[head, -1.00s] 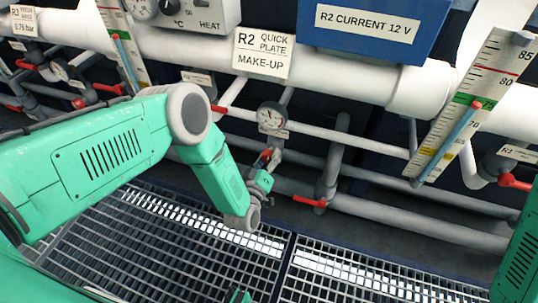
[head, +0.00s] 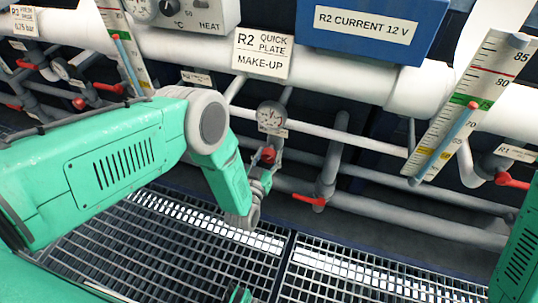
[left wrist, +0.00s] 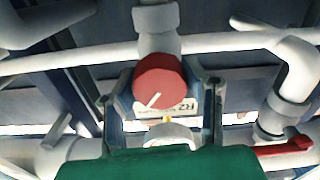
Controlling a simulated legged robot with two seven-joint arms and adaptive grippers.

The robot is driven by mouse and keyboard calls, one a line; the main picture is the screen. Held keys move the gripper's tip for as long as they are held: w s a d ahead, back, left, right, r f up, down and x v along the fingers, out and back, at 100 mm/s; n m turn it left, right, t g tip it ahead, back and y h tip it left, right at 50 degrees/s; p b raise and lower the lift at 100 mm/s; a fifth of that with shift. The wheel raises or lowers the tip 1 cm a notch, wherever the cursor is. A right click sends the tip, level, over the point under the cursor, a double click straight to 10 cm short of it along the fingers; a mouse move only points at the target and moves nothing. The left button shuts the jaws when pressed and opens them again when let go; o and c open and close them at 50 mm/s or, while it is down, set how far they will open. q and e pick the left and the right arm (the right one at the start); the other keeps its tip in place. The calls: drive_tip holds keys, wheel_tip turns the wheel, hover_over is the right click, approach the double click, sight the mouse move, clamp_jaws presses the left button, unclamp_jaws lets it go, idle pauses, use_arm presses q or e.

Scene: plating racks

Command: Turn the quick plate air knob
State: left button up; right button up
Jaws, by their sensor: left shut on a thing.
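The red round knob (head: 268,155) sits on a grey vertical pipe below a small gauge (head: 271,116). In the left wrist view the knob (left wrist: 160,80) faces me, with a white pointer line slanting from its middle to the lower left. My left gripper (head: 266,167) is at the knob. In the left wrist view its fingers (left wrist: 161,108) are on both sides of the knob and shut on it; the exact contact is hard to see. A small label plate (left wrist: 180,107) shows partly below the knob. My right gripper is not in view.
The "R2 quick plate make-up" sign (head: 263,53) hangs above on a white pipe. A red lever valve (head: 309,199) is close to the right of the knob. A level gauge (head: 468,105) stands further right. Metal grating (head: 340,275) lies below.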

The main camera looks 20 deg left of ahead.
use_arm(q)
drive_tip(key=shift+s+d+f, duration=0.1)
drive_tip(key=shift+s+f, duration=0.2)
drive_tip(key=shift+f, duration=0.1)
drive_tip(key=o, duration=1.2)
drive_tip(key=shift+c, duration=0.2)
drive_tip(key=shift+w+r, duration=0.1)
drive_tip(key=shift+w, duration=0.05)
drive_tip(key=shift+r, duration=0.1)
drive_tip(key=s, duration=1.2)
drive_tip(key=shift+a, duration=0.2)
